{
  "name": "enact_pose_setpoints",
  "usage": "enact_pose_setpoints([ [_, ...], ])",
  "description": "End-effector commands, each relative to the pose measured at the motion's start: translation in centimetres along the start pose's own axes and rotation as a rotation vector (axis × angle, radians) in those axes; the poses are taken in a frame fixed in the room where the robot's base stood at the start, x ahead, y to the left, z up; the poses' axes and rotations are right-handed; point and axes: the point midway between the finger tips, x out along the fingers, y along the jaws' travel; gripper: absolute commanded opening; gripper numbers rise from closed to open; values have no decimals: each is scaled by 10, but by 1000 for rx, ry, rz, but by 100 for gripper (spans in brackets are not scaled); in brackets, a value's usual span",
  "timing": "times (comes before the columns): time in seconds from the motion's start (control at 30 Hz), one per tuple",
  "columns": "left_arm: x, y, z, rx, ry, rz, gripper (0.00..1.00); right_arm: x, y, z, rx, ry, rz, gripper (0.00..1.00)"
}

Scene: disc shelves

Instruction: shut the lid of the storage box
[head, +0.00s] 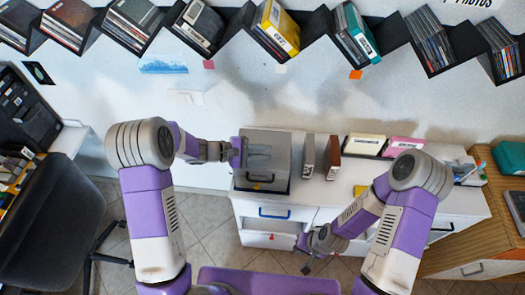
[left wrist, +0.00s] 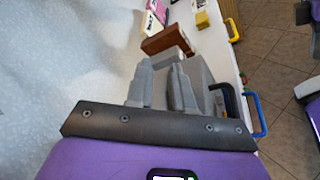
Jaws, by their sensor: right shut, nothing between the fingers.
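The grey storage box (head: 281,168) stands on the left part of the white cabinet top, with a dark handle on its front. Its lid looks down or nearly down, but I cannot tell whether a gap remains. My left gripper (head: 270,152) is over the top of the box, its fingers apart with nothing between them. In the left wrist view the two fingers (left wrist: 160,85) cover much of the grey box (left wrist: 204,76); its black handle (left wrist: 228,100) shows at right. My right gripper (head: 306,268) is shut and empty, low in front of the cabinet.
The white cabinet (head: 340,196) also bears flat boxes farther right. A zigzag disc shelf (head: 320,25) runs along the wall above. A dark chair (head: 50,215) stands at left.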

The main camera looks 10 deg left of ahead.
Motion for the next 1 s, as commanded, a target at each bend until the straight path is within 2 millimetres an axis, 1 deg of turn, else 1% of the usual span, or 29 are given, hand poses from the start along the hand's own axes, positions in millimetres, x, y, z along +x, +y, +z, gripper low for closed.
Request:
enact_pose_setpoints([
  [0.03, 0, 0, 0, 0, 0, 0, 16, 0, 0, 0, 0, 0, 0, 0],
  [0.13, 0, 0, 0, 0, 0, 0, 1, 0, 0, 0, 0, 0, 0, 0],
  [0.17, 0, 0, 0, 0, 0, 0, 0, 0, 0, 0, 0, 0, 0, 0],
  [1.0, 0, 0, 0, 0, -1, -1, 0, 0, 0, 0, 0, 0, 0, 0],
])
